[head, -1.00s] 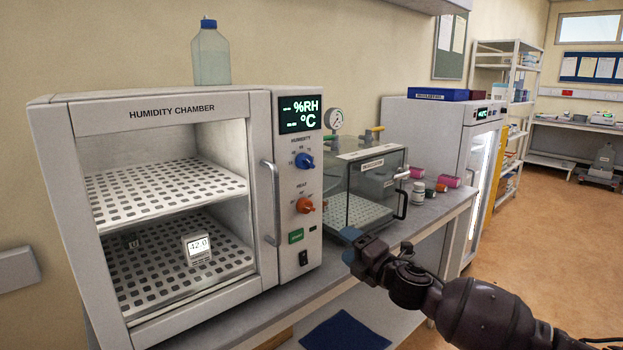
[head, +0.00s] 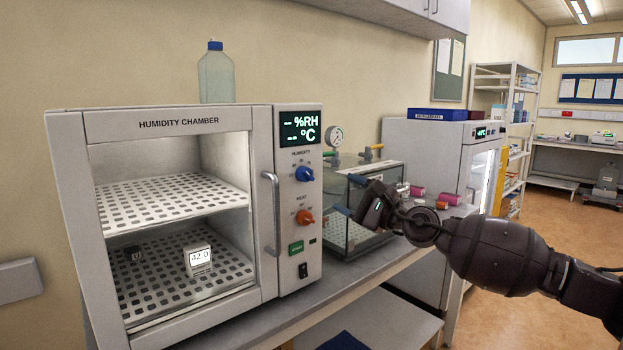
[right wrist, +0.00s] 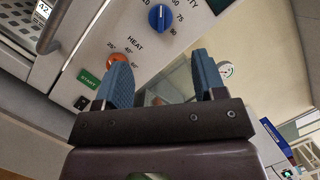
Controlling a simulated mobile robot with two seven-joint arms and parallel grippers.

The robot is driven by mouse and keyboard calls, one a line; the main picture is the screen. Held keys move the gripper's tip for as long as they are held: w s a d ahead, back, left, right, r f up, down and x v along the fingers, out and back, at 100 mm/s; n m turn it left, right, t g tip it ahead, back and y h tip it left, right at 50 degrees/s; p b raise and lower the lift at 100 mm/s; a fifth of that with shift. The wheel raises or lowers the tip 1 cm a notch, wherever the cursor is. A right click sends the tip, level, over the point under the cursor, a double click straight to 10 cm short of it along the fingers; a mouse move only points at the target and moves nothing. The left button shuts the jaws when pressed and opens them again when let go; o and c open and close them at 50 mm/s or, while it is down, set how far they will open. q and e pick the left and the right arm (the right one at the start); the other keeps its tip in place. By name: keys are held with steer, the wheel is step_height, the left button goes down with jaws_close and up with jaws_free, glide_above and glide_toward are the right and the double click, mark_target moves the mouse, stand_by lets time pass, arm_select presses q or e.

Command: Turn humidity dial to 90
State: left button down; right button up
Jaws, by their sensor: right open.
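The humidity chamber (head: 180,123) stands on the bench with a control panel on its right side. The blue humidity dial (head: 304,174) sits below the display (head: 300,127), which reads dashes for %RH and °C. In the right wrist view the humidity dial (right wrist: 157,18) is near the top, beside scale marks 75 and 90. Its white pointer line points up in that picture. My right gripper (head: 347,195) is open and empty, to the right of the panel and apart from the dial. Its two blue fingers (right wrist: 163,75) show in the right wrist view. My left gripper is out of view.
The orange heat dial (head: 304,217) and green start button (head: 296,248) sit below the humidity dial. The chamber's handle (head: 271,218) stands out left of the panel. A glass desiccator box (head: 352,232) with a gauge (head: 333,136) stands right of the chamber, behind my gripper.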

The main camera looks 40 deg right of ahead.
mark_target(311, 178)
steer(key=shift+x, duration=2.85)
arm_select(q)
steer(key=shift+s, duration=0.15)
arm_select(e)
steer(key=shift+x, duration=2.45)
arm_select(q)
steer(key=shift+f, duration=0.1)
arm_select(e)
steer(key=shift+c, duration=0.2)
